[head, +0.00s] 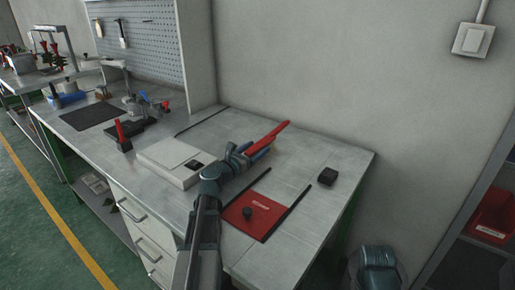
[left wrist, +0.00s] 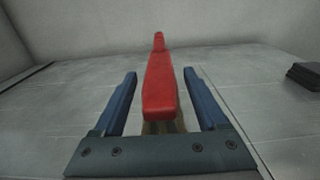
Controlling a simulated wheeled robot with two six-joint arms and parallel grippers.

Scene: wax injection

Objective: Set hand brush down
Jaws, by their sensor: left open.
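The hand brush (head: 268,138) has a long red handle and lies toward the back of the grey bench. In the left wrist view the red hand brush (left wrist: 159,82) points away from me, with tan bristles partly visible under its near end. My left gripper (head: 258,150) is at the brush. Its two blue fingers (left wrist: 158,82) are open, one on each side of the brush, with a gap on both sides. The brush appears to rest on the bench top, though its contact is partly hidden. My right gripper is not in view.
A red mat (head: 254,221) with a dark knob lies in front of the gripper. A white flat box (head: 167,164) is to the left, and a small black block (head: 327,177) to the right. The wall stands behind the bench (head: 300,240).

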